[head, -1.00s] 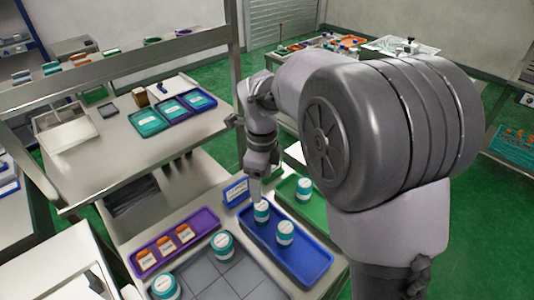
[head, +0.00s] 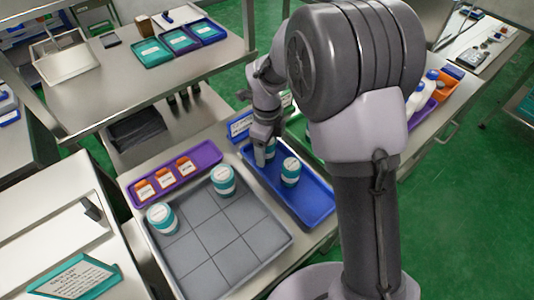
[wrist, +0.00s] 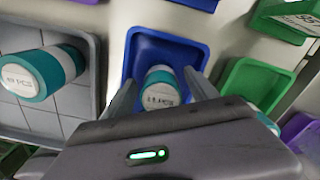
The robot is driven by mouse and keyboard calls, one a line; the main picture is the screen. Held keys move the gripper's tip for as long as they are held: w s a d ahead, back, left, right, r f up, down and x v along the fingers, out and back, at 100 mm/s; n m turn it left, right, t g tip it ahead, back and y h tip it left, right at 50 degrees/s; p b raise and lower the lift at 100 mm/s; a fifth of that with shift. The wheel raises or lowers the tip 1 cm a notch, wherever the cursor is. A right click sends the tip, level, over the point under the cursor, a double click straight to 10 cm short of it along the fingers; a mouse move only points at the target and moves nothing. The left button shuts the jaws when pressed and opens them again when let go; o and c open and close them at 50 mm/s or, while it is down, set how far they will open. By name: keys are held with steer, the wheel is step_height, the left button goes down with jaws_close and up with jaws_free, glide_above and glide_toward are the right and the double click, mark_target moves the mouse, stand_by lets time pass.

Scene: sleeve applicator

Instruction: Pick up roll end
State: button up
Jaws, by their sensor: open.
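In the wrist view, the open fingers (wrist: 160,88) are on either side of that roll (wrist: 161,84), which has a white top with "PCS" printing. I cannot tell whether the fingers touch it.
A grey gridded tray (head: 235,247) to the left holds two similar rolls. A purple tray (head: 208,153) holds orange-and-white items. A green tray (wrist: 238,80) with another roll lies right of the blue one. A blue sign (head: 240,125) stands behind the blue tray.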

steer(key=shift+f, duration=0.6)
steer(key=shift+r, duration=0.15)
steer(key=shift+c, duration=0.7)
steer(key=c, duration=1.3)
